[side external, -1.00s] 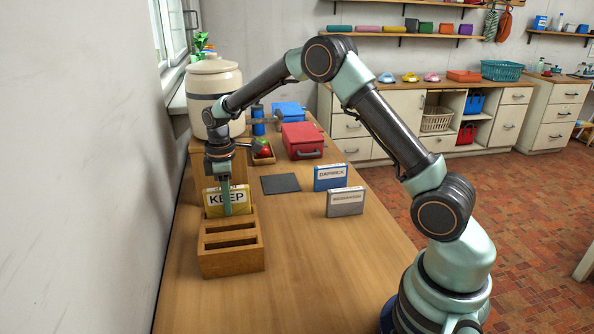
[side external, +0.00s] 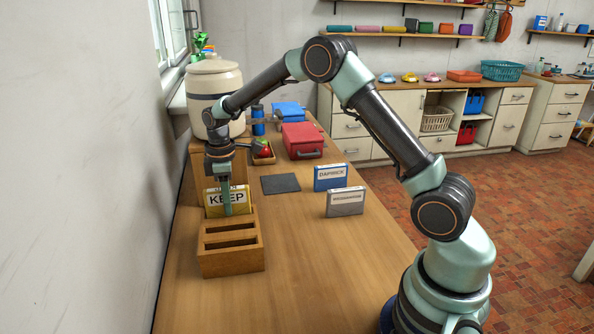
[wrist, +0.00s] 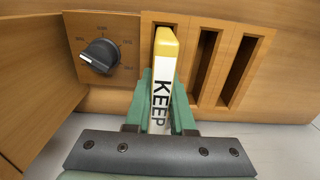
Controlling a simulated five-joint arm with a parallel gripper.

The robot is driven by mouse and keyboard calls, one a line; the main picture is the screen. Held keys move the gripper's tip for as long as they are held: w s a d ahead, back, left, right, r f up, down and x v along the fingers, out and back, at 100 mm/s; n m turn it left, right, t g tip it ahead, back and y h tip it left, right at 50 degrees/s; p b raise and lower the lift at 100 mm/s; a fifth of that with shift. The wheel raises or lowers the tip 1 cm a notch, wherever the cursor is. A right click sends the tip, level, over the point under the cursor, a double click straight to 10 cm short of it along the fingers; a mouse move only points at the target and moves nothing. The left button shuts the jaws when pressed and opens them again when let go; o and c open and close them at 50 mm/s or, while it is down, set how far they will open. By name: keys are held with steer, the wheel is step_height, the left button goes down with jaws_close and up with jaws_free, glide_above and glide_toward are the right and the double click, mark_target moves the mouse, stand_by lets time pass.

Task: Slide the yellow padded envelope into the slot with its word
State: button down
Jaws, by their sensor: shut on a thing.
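The yellow padded envelope (side external: 228,202) has a white band with the word KEEP. It stands upright at the far end of the wooden slotted rack (side external: 232,266). My gripper (side external: 228,200) is shut on it from above. In the wrist view the envelope (wrist: 162,82) is between the green fingers of my gripper (wrist: 160,104), in line with the leftmost slot, and its front end covers most of that slot. Two other slots of the rack (wrist: 209,22) are empty. How deep the envelope sits, and any slot words, I cannot tell.
A dial (wrist: 100,56) on a wooden panel is left of the rack. A blue box (side external: 330,178) and a grey box (side external: 345,203) stand on the table to the right, near a dark mat (side external: 281,184). The front table area is clear.

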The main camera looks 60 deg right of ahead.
steer(key=shift+r, duration=1.1)
steer(key=shift+r, duration=0.3)
steer(key=shift+f, duration=1.75)
stand_by(0.5)
steer(key=c, duration=0.7)
jaws_free()
step_height(320, 180, up, 11)
steer(key=shift+r, duration=0.55)
